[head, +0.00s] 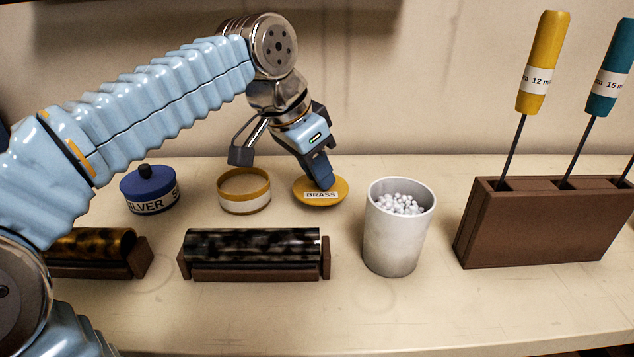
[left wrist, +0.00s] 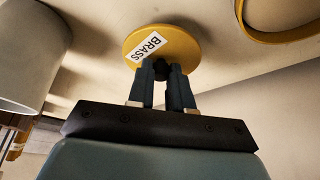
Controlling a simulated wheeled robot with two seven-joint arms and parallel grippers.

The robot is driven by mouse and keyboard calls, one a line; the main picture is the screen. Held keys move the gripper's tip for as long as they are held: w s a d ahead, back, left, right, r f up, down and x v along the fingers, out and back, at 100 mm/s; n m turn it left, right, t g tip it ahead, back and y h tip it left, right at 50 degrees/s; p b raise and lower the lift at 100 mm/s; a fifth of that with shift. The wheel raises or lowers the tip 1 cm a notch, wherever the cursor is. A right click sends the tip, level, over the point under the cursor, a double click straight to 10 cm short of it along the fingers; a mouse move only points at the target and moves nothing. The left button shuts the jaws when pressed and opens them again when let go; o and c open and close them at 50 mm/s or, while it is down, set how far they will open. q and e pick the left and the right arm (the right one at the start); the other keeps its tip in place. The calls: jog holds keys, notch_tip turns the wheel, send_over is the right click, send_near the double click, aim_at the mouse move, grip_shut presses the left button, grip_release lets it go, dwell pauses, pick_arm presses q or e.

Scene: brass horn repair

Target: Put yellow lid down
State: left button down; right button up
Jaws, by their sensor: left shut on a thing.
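The yellow lid (head: 334,200), labelled BRASS, is at the back of the bench, between the open yellow-rimmed jar and the white cup. It looks level and at or very near the bench top; I cannot tell whether it touches. My left gripper (head: 328,182) comes down on it from above and is shut on its dark knob. In the left wrist view the fingers (left wrist: 167,85) close around the knob, with the lid (left wrist: 185,48) beyond them. The open jar (head: 244,190) stands left of the lid, and its yellow rim (left wrist: 275,38) shows in the left wrist view. My right gripper is out of view.
A white cup of small white balls (head: 398,225) stands close right of the lid. A blue-lidded SILVER jar (head: 150,190) is at left. Two dark tubes on brown cradles (head: 255,275) lie in front. A brown tool block (head: 530,230) stands at right. The front bench strip is clear.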

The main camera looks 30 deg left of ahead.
pick_arm(q)
jog(key=shift+f+b, duration=0.65)
jog(key=shift+f, duration=0.75)
jog(key=c, duration=1)
grip_release()
jog(key=shift+c, duration=0.2)
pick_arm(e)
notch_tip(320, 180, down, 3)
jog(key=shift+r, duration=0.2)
pick_arm(q)
jog(key=shift+s+r, duration=0.15)
jog(key=shift+r, duration=0.35)
jog(key=p+v, duration=0.2)
jog(key=v, duration=0.9)
jog(key=shift+r, duration=0.2)
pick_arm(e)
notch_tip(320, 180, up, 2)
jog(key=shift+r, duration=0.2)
pick_arm(q)
jog(key=shift+s, duration=0.1)
